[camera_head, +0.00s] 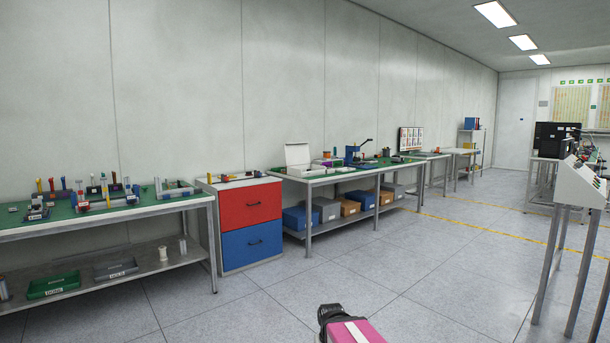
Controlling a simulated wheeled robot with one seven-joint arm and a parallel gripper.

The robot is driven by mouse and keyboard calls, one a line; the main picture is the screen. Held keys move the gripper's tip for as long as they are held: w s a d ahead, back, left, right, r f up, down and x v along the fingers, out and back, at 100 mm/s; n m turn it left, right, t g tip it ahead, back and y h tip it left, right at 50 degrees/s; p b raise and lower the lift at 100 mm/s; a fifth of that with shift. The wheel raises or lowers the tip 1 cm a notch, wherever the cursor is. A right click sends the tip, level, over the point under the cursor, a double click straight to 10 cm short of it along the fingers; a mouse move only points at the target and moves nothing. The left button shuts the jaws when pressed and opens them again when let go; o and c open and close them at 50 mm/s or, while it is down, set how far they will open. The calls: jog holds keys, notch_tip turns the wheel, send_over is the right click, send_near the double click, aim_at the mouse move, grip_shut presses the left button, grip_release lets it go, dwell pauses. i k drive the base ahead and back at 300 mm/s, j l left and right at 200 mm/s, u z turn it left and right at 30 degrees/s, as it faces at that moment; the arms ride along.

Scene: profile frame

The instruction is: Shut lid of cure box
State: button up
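A white box with its lid raised, which looks like the cure box (304,172), stands on the green-topped bench along the left wall, just right of the red and blue drawer cabinet. Its lid (298,154) stands upright at the back, so the box is open. The inside is too small to make out. A pink and black part that appears to be my own arm shows at the bottom edge. I see no gripper fingers, and nothing of mine is near the box.
The red and blue drawer cabinet (250,225) stands between two benches. The left bench (110,214) holds racks and parts. A blue press (357,155) stands right of the box. A console on legs (580,186) is at right. The grey floor (390,270) in the middle is clear.

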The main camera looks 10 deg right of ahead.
aim_at(295, 154)
jog(key=i, duration=3)
jog(key=l+z, duration=0.05)
jog(key=l, duration=0.05)
